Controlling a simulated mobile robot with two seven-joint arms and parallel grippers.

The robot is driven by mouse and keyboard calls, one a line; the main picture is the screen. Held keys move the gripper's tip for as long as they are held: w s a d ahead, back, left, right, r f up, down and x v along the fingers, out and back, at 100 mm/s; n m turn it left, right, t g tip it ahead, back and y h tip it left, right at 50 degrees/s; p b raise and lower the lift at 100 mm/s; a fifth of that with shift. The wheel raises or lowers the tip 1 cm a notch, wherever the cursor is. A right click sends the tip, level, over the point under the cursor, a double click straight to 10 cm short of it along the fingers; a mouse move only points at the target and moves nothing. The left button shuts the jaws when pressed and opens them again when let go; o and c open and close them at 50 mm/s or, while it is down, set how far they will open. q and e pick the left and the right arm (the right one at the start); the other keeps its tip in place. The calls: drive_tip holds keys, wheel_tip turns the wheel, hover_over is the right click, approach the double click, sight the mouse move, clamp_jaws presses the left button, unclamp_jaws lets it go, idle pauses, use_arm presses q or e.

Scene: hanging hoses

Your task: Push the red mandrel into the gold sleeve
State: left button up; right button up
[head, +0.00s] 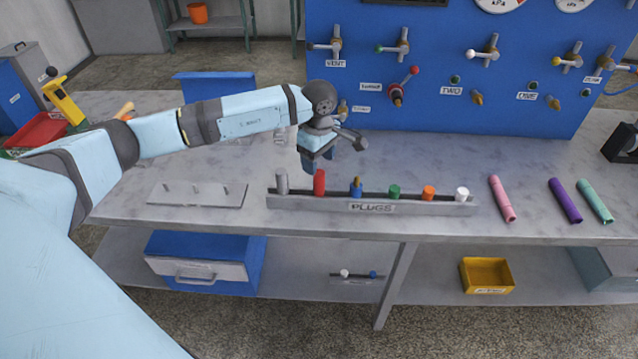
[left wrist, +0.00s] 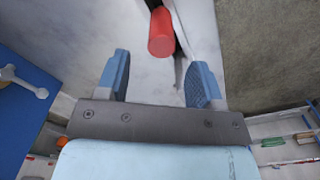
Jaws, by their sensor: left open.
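The red mandrel (head: 319,182) appears to be the upright red cylinder in the grey rack labelled PLUGS. It also shows in the left wrist view (left wrist: 161,32), ahead of the fingers and roughly between their lines. My left gripper (head: 317,160) is open and empty, just above and behind the red cylinder, apart from it. Its two blue fingers are spread in the left wrist view (left wrist: 161,80). I cannot tell which thing is the gold sleeve; gold-coloured fittings (head: 477,98) stick out of the blue panel. My right gripper is not in view.
The PLUGS rack (head: 372,207) also holds grey, blue, green, orange and white plugs. A grey pegged plate (head: 198,194) lies to its left. Pink, purple and teal tubes (head: 502,198) lie to its right. The blue panel (head: 440,70) with valves stands behind the bench.

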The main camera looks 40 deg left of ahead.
sight(319, 172)
use_arm(q)
drive_tip(key=shift+d+f+p, duration=0.1)
drive_tip(key=shift+f+p, duration=0.4)
drive_tip(key=shift+f, duration=2.8)
drive_tip(key=c, duration=1)
